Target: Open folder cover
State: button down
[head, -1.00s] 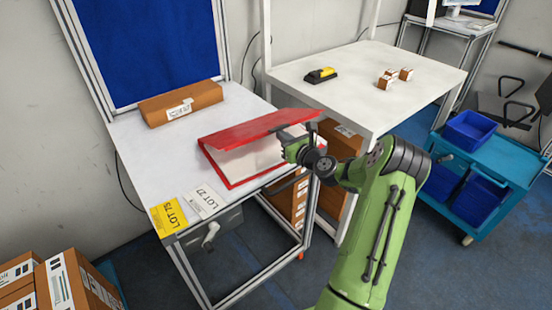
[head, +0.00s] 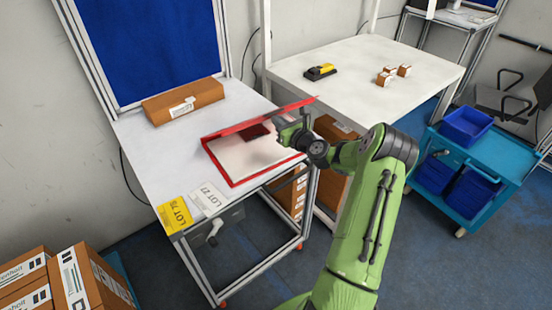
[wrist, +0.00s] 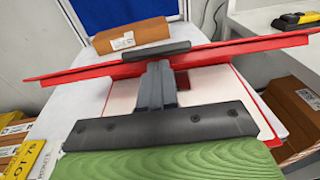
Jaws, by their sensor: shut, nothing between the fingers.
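The red folder (head: 232,178) lies on the white table at the left, with white pages (head: 245,158) showing inside. Its red cover (head: 262,119) is raised steeply and seen nearly edge-on, hinged along the far side. My gripper (head: 280,127) is shut and empty at the cover's raised edge, on its inner side. In the wrist view the cover (wrist: 95,75) runs across the picture, with the shut fingertips (wrist: 160,60) against it. The exact contact is hard to tell.
A brown box (head: 184,102) stands behind the folder. A yellow LOT 75 card (head: 174,214) and a white LOT 27 card (head: 208,199) lie at the table's front left. A second white table (head: 350,80) holds a yellow-black device (head: 320,72) and small boxes (head: 390,75).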

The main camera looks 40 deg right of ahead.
jog(key=shift+w+r+p, duration=0.35)
jog(key=shift+r+p, duration=0.2)
jog(key=shift+r, duration=0.05)
jog(key=shift+w+r+p, duration=0.35)
jog(key=shift+r+p, duration=0.15)
jog(key=shift+r, duration=0.1)
jog(key=shift+f, duration=0.1)
jog(key=shift+w+r+p, duration=0.35)
jog(key=shift+r+p, duration=0.2)
jog(key=w+r+p, duration=0.1)
jog(key=w+p, duration=0.1)
jog(key=w+r+p, duration=0.1)
jog(key=r+p, duration=0.1)
jog(key=shift+w+d+r, duration=0.2)
jog(key=shift+w+r, duration=0.1)
jog(key=shift+w, duration=0.3)
jog(key=shift+r, duration=0.1)
jog(key=w+r+p, duration=0.1)
jog(key=w+r, duration=0.2)
jog(key=w, duration=0.2)
jog(key=shift+w+d+p, duration=0.2)
jog(key=shift+w+p, duration=0.2)
jog(key=shift+r, duration=0.25)
